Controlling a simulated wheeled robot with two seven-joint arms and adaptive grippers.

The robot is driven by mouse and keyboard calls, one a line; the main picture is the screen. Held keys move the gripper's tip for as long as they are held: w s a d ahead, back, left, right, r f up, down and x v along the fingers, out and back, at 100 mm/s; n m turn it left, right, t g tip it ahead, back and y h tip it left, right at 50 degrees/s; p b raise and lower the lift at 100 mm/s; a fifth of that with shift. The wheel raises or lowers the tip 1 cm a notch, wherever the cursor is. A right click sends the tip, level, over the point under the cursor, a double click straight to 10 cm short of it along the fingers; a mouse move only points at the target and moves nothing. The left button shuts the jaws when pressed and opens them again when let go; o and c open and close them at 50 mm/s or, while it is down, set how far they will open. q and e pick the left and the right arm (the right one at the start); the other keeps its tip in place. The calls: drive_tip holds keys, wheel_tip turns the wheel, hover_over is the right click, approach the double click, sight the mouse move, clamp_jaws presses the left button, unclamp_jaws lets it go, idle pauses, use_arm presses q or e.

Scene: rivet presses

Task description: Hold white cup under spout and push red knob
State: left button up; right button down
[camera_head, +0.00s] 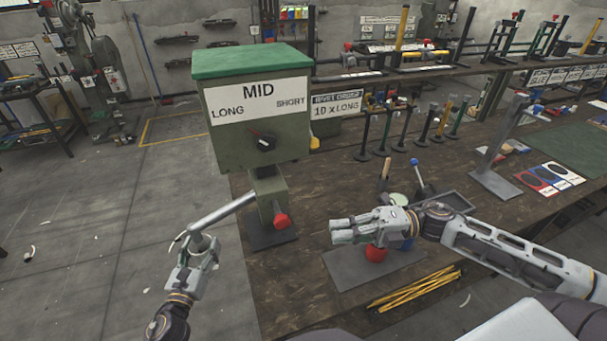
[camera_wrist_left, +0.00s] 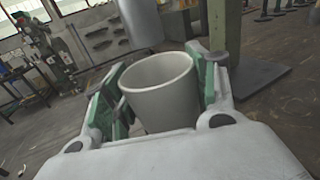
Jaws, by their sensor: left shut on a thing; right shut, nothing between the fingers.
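A green dispenser box (camera_head: 262,110) marked MID, LONG and SHORT stands on a post at the bench's left edge. A grey spout (camera_head: 222,212) slants from its post down to the left. The red knob (camera_head: 281,220) is low on the post's front. My left gripper (camera_head: 201,244) is at the spout's lower end. In the left wrist view it is shut on the white cup (camera_wrist_left: 162,95), mouth up, with the spout (camera_wrist_left: 139,22) just above and behind the rim. My right gripper (camera_head: 340,230) is shut and empty, fingers pointing left, to the right of the knob and apart from it.
A red round part (camera_head: 376,253) and a grey plate (camera_head: 345,268) lie under my right gripper. Yellow rods (camera_head: 415,288) lie near the front edge. Black stands (camera_head: 405,130), a dark tray (camera_head: 450,202) and a grey stand (camera_head: 495,183) are behind and right. Floor is open left.

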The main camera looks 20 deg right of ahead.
use_arm(q)
drive_tip(key=shift+s, duration=0.1)
drive_tip(key=s+f+b, duration=0.1)
drive_tip(key=s+b, duration=0.3)
drive_tip(key=s, duration=0.5)
drive_tip(key=shift+s, duration=0.4)
idle(0.9)
drive_tip(key=shift+s, duration=0.1)
idle(0.4)
